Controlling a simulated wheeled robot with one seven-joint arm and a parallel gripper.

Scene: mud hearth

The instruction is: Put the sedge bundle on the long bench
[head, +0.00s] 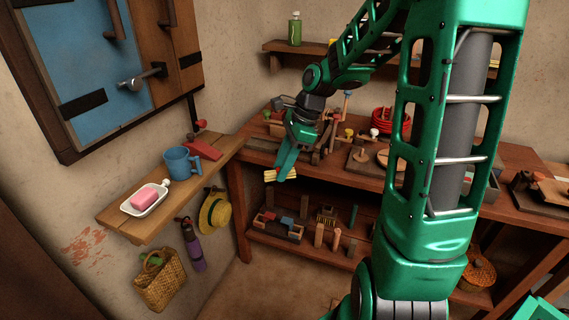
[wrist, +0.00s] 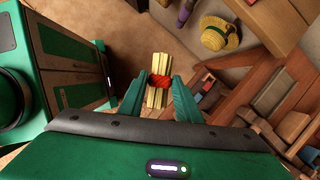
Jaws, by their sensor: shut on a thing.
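The sedge bundle (wrist: 160,80), pale yellow with a red tie round its middle, is between my gripper's two green fingers in the wrist view. In the head view the sedge bundle (head: 281,174) shows at the fingertips, its red tie mostly hidden. My gripper (head: 285,170) points down and is shut on the bundle; the fingers also show in the wrist view (wrist: 160,92). The long bench (head: 262,156) is a wooden worktop along the back wall. The bundle appears in front of its front edge, near the left end; I cannot tell the exact gap.
Wooden tools crowd the bench top, with a red coil (head: 390,121) at the back. A lower shelf (head: 290,243) holds blocks. On the left, a wall shelf (head: 150,222) bears a soap dish (head: 130,207) and blue mug (head: 180,163); a straw hat (head: 215,213) hangs below.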

